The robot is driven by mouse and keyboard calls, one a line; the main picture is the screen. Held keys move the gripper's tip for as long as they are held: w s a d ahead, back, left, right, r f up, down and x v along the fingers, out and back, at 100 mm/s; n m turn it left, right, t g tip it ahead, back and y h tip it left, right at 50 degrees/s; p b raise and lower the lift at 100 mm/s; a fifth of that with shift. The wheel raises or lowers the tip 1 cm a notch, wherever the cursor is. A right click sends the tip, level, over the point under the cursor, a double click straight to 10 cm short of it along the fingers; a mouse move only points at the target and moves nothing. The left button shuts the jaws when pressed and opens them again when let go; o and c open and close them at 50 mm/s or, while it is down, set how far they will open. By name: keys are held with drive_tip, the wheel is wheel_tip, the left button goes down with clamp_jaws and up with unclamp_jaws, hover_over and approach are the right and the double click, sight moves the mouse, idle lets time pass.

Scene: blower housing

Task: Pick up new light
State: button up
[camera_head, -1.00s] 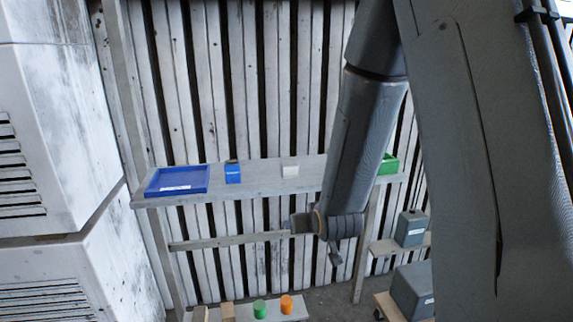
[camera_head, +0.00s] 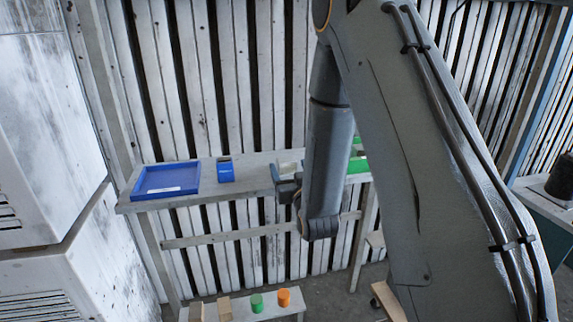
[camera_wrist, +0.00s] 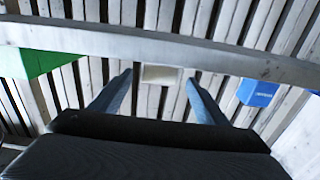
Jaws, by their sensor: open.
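A small pale cream block (camera_head: 290,168), which may be the new light, sits on the grey shelf (camera_head: 245,170); no label on it is readable. In the head view my gripper (camera_head: 280,178) is at the shelf's front edge, right by the block and partly covering it. In the wrist view the block (camera_wrist: 160,75) shows between the tips of the two fingers of my gripper (camera_wrist: 157,82). The fingers are spread and hold nothing. I cannot tell how far ahead of the tips the block is.
A blue tray (camera_head: 165,190) and a blue box (camera_head: 226,171) stand left on the shelf, a green bin (camera_head: 358,165) right, partly behind my arm. A lower bench holds a green cylinder (camera_head: 257,303), an orange cylinder (camera_head: 284,297) and wooden blocks. A slatted wall is behind.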

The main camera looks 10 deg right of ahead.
sight(288, 164)
drive_tip(key=shift+w+p, duration=0.85)
drive_tip(key=shift+w, duration=1.45)
drive_tip(key=shift+r, duration=0.1)
drive_tip(key=c, duration=1.2)
